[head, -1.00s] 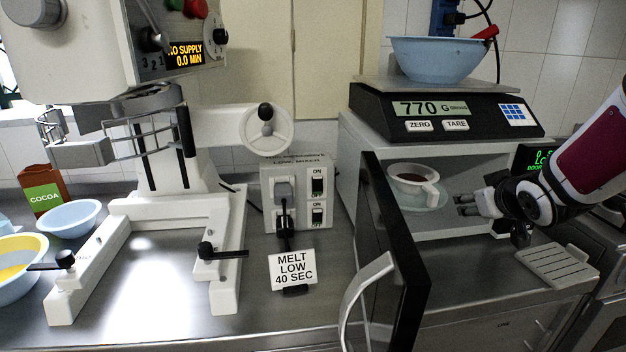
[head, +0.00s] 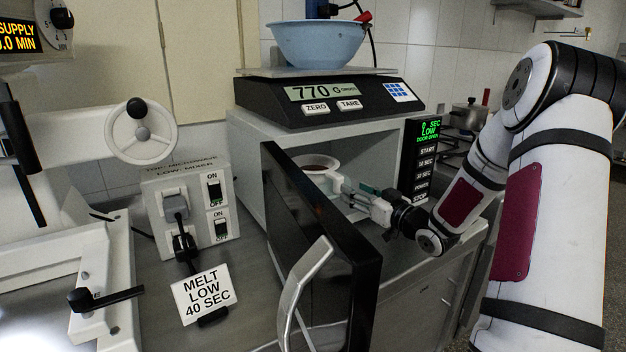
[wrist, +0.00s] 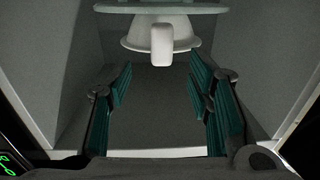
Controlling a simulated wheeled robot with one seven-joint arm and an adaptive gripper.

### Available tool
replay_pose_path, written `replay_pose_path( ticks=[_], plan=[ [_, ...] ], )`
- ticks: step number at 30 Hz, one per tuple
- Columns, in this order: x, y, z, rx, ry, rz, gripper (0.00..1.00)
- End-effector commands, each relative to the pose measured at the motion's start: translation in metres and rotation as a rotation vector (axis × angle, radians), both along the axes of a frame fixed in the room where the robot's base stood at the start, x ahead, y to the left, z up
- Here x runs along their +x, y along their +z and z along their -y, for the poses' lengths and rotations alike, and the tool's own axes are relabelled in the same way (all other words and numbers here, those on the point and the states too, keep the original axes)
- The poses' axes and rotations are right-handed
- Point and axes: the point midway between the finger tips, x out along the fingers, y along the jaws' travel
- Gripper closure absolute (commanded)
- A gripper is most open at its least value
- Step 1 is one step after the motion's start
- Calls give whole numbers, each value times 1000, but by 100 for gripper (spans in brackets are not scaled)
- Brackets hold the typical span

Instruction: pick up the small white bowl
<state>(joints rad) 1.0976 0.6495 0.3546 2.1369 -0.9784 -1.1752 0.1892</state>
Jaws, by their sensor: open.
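My gripper (head: 343,188) reaches into the microwave opening, just right of the bowl. In the wrist view its teal-padded fingers (wrist: 164,88) are spread apart with nothing between them, and the handle lies beyond them. The open door hides part of the bowl's lower side in the head view.
The microwave door (head: 322,250) stands open at the front left. A scale (head: 330,100) with a blue bowl (head: 318,44) sits on top of the microwave. The control panel (head: 424,160) is right of the opening. A sign (head: 205,292) stands before a switch box (head: 190,205).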

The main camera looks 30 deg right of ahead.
Motion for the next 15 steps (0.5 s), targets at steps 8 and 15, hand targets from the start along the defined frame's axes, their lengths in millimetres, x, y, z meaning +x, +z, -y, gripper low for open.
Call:
replay_pose_path(
  ticks=[8,15],
  plan=[
    [33,-1,-3,0,0,-1,53],
    [57,-4,-7,1,2,0,53]
  ],
)
